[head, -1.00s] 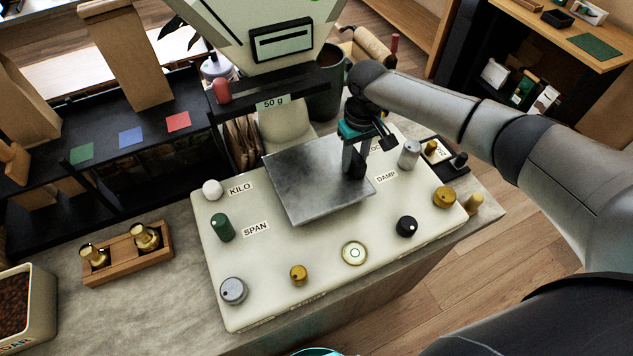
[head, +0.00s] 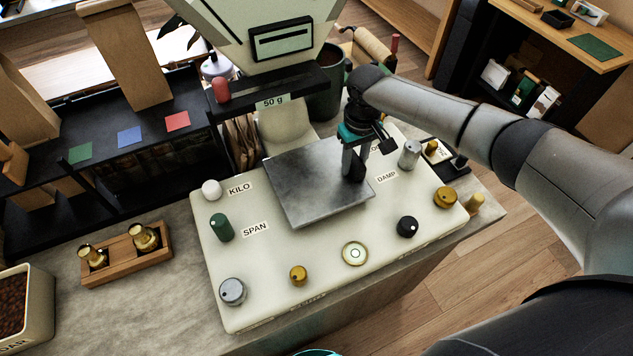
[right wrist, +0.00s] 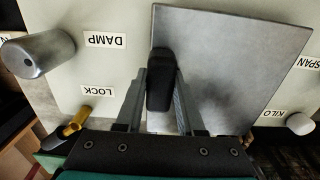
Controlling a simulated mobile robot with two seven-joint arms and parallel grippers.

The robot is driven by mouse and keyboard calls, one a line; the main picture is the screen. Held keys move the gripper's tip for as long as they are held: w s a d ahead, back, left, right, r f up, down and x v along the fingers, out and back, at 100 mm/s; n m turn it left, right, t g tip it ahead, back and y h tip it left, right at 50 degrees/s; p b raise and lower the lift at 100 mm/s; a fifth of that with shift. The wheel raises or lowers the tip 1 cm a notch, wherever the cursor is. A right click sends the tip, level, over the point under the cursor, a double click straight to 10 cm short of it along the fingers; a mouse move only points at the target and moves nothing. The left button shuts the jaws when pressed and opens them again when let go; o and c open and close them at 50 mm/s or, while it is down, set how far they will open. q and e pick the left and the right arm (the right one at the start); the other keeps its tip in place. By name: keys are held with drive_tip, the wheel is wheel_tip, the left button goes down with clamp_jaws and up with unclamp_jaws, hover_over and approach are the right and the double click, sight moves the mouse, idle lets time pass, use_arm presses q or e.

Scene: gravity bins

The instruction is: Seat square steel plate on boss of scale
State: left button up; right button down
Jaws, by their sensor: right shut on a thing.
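The square steel plate (head: 310,185) is a flat grey sheet over the back middle of the cream scale (head: 325,265). My right gripper (head: 355,168) is shut on a black grip (right wrist: 160,80) at the plate's right side. The plate also fills much of the right wrist view (right wrist: 225,60). The boss is hidden, apparently under the plate. I cannot tell whether the plate touches it or hovers just above. My left gripper is not in view.
Around the plate stand a white knob (head: 211,189), a green knob (head: 221,227), a grey cylinder (head: 409,154) and a black knob (head: 407,227). A round bubble level (head: 355,253) sits in front. A wooden weight holder (head: 127,255) is at left.

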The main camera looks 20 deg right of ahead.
drive_tip(key=c, duration=0.8)
unclamp_jaws()
drive_tip(key=shift+o, duration=0.2)
drive_tip(key=shift+d+p, duration=0.15)
drive_tip(key=shift+p, duration=0.2)
drive_tip(key=shift+r, duration=0.1)
drive_tip(key=shift+a+r+p, duration=0.25)
drive_tip(key=shift+r+p, duration=0.9)
drive_tip(key=shift+p, duration=0.2)
drive_tip(key=shift+a+r+p, duration=0.2)
drive_tip(key=shift+r+p, duration=0.9)
drive_tip(key=shift+p, duration=0.25)
drive_tip(key=shift+r, duration=0.3)
drive_tip(key=shift+s+a+r, duration=0.1)
drive_tip(key=shift+a+r, duration=0.1)
drive_tip(key=shift+r, duration=0.6)
drive_tip(key=shift+o, duration=0.4)
